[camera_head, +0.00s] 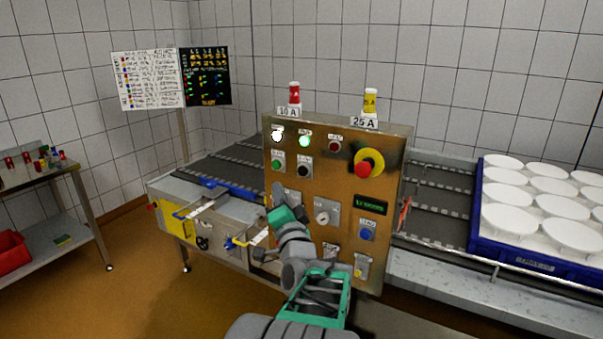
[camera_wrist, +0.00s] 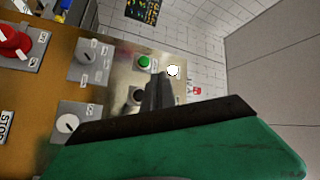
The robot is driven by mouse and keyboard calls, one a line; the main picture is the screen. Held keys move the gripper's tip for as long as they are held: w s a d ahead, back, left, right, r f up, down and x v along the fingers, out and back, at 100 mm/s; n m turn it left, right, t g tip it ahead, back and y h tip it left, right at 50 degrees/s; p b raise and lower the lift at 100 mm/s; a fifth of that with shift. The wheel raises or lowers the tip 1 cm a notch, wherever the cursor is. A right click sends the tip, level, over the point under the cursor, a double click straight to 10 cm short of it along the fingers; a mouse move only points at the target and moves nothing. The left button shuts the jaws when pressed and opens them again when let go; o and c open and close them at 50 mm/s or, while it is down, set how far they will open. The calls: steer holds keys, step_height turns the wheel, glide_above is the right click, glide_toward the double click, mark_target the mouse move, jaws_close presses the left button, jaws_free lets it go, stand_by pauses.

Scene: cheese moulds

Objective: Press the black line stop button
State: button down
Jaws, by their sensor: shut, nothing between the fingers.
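The black button (camera_head: 303,172) sits on the upper left part of the brassy control panel (camera_head: 335,150), right of a green button (camera_head: 278,164). I cannot tell whether the fingers touch the panel.
A red emergency button (camera_head: 362,169) on a yellow ring is at the panel's upper right. A lit green lamp (camera_head: 304,141) and a white lamp (camera_head: 277,135) are above the buttons. A selector (camera_head: 322,217) is lower down. A blue crate (camera_head: 480,222) with white moulds stands right.

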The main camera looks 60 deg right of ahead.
mark_target(298, 178)
steer(key=d+b, duration=0.1)
steer(key=d, duration=0.7)
steer(key=shift+w+d, duration=0.3)
steer(key=shift+w, duration=0.1)
stand_by(1.4)
steer(key=shift+b, duration=0.3)
steer(key=shift+d+b, duration=0.3)
steer(key=shift+d, duration=0.1)
steer(key=shift+w+d, duration=0.1)
steer(key=shift+d, duration=0.4)
stand_by(0.4)
steer(key=shift+a+b, duration=0.1)
steer(key=shift+b, duration=0.2)
steer(key=shift+a, duration=0.8)
